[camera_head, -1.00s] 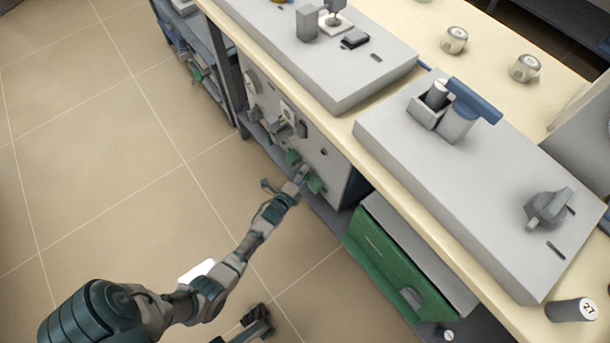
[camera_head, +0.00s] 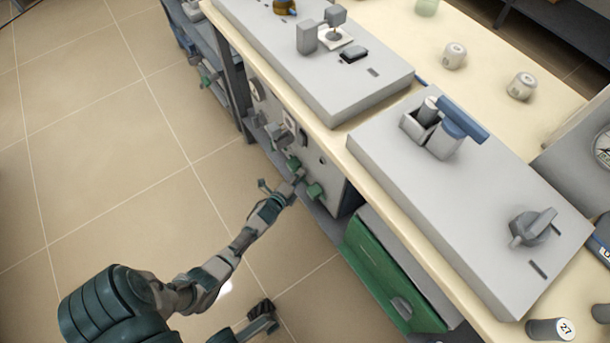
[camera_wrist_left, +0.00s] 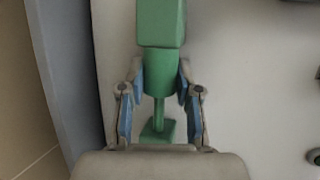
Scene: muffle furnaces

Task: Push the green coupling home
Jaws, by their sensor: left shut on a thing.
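My left gripper (camera_head: 297,175) is at the grey front panel below the bench, close to two green fittings. One fitting (camera_head: 293,163) is just beyond the fingertips and the other (camera_head: 315,191) is to their right. In the left wrist view my gripper (camera_wrist_left: 160,95) is shut on the green coupling (camera_wrist_left: 162,70), with a blue-padded finger on each side. The coupling has a square block above and a round body between the fingers. A thin green stem runs to a small green block (camera_wrist_left: 158,130). My right gripper (camera_head: 263,316) is low in the head view; its jaw opening is unclear.
A green-fronted box (camera_head: 378,270) stands under the bench (camera_head: 455,245), right of the panel. Open tiled floor (camera_head: 110,130) lies to the left.

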